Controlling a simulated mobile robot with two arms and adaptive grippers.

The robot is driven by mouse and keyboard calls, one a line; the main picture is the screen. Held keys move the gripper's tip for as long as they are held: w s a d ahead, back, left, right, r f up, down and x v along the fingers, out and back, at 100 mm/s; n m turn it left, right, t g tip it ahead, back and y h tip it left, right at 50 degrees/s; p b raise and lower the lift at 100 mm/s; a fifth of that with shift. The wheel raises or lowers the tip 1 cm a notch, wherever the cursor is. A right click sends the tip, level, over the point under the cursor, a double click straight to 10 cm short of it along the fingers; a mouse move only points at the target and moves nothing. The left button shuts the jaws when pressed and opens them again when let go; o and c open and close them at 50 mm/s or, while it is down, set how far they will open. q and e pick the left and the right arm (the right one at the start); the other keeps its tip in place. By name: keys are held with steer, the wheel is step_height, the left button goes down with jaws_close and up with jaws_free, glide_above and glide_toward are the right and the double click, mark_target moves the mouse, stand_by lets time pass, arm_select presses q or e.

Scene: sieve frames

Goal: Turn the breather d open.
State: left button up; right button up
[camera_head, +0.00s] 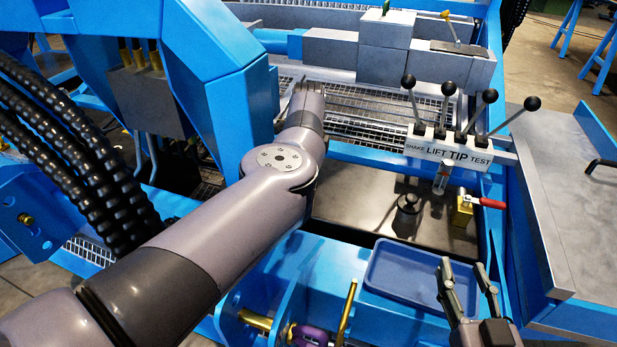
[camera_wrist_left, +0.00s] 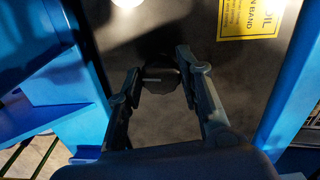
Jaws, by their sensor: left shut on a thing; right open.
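In the left wrist view, a dark round cap (camera_wrist_left: 160,76) with a pale bar across it sits on a dark panel; it looks like the breather, but no letter d is readable. My left gripper (camera_wrist_left: 158,82) is shut on this cap, with a finger at each side. In the head view my left arm reaches away, and its gripper and the held cap are hidden. My right gripper (camera_head: 465,268) is open and empty near the right end of a blue tray (camera_head: 376,276).
A lever block (camera_head: 448,153) with several black-knobbed levers stands right of centre. Below it are a small dark round fitting (camera_head: 407,207) and a red-handled brass valve (camera_head: 463,208). Blue frame beams surround the work area. A yellow label (camera_wrist_left: 250,18) shows in the left wrist view.

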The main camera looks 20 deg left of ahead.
arm_select(q)
steer(key=shift+n, duration=0.7)
steer(key=o, duration=1.2)
steer(key=shift+c, duration=0.2)
steer(key=shift+r, duration=0.1)
step_height(320, 180, up, 12)
